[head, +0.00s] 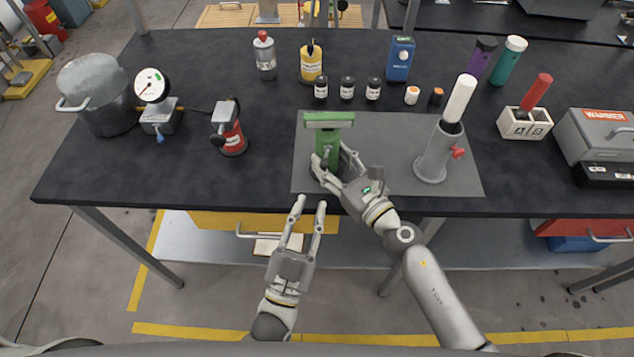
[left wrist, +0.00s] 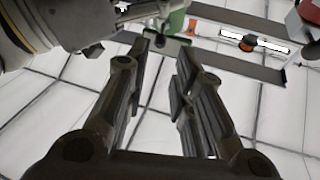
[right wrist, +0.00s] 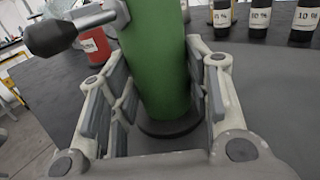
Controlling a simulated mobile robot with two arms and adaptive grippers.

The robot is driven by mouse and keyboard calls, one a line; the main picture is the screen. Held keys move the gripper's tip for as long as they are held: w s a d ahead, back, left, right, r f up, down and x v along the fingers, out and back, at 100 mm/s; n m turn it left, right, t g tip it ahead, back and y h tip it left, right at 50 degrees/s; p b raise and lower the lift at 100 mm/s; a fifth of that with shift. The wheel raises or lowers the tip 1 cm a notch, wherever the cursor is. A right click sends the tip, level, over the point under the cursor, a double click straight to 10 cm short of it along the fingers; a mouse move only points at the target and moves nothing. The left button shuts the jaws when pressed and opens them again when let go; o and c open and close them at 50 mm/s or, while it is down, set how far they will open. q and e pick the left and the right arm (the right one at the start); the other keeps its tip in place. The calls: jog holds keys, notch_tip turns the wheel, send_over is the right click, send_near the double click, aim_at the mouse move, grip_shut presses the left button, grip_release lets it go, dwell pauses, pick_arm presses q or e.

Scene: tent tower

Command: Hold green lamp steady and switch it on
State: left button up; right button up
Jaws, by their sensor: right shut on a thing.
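The green lamp (head: 328,142) stands upright on the grey mat (head: 385,125), with a wide green head on a green body. My right gripper (head: 332,163) is shut on its body; in the right wrist view its fingers flank the green cylinder (right wrist: 155,65). A lever with a dark knob (right wrist: 48,38) sticks out beside the body in that view. My left gripper (head: 310,206) is open and empty in front of the table edge, below and nearer than the lamp. In the left wrist view the lamp (left wrist: 172,45) shows beyond the open fingers.
A grey holder (head: 437,155) with a white-topped stick and red knob stands right of the lamp. A red canister (head: 232,138) stands to the left. Small dark bottles (head: 347,89) line the area behind. The dark table (head: 120,180) is clear at its front left.

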aim_at(325, 161)
pick_arm(q)
jog(key=shift+v, duration=1.2)
notch_tip(325, 161, up, 5)
jog(key=w+a+n+y, duration=0.1)
jog(key=a+n+y, duration=0.15)
jog(key=y, duration=0.25)
jog(key=w+d+g, duration=0.1)
jog(key=w+d, duration=0.1)
jog(key=w, duration=0.1)
jog(key=w+d+g, duration=0.1)
jog(key=w+d, duration=0.1)
jog(key=w, duration=0.1)
jog(key=w+d+g+h, duration=0.1)
jog(key=w+d, duration=0.1)
jog(key=w, duration=0.2)
jog(key=shift+f+m+g, duration=0.3)
jog(key=shift+m, duration=0.05)
jog(key=shift+a, duration=0.1)
grip_shut()
